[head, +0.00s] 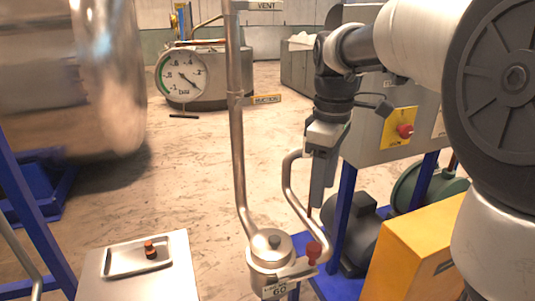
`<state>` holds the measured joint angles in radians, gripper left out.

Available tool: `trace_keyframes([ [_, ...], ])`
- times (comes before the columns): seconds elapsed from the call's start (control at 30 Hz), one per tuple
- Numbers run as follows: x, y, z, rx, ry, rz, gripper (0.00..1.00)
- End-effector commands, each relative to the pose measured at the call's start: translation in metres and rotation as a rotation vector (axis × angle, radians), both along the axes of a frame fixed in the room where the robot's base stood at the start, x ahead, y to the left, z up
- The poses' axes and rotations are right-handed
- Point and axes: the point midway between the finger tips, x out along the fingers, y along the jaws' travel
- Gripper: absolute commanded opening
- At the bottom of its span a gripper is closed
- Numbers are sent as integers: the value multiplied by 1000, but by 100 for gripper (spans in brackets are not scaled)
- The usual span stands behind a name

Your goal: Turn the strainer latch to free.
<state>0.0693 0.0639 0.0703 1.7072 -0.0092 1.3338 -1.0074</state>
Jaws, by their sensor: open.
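The strainer (270,262) is a round metal pot with a lid and a dark top knob, low in the middle of the head view. A red knob (313,252) stands at its right side, on what looks like the latch arm. A small label sits on the strainer's front; its text is too small to read surely. My gripper (317,203) points down above the red knob, apart from it, near the bent pipe. It is open and empty. The fingers overlap in this view, so their gap is hard to see.
A bent metal pipe (291,190) rises beside my gripper, and a tall pipe (236,130) stands left of it. A yellow box (415,250) and a grey cabinet with a red switch (405,131) stand right. A tray (120,262) with a small bottle (150,249) lies at lower left.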

Motion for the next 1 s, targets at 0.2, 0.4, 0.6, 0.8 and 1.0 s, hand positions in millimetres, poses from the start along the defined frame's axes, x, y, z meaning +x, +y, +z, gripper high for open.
trace_keyframes([
  [0.2,15,0,-15,3,40,92,50],
  [0.4,14,0,-46,3,42,91,50],
  [0.6,14,0,-90,3,42,90,50],
  [0.8,14,-1,-133,3,41,90,50],
  [1.0,14,0,-167,3,40,90,50],
])
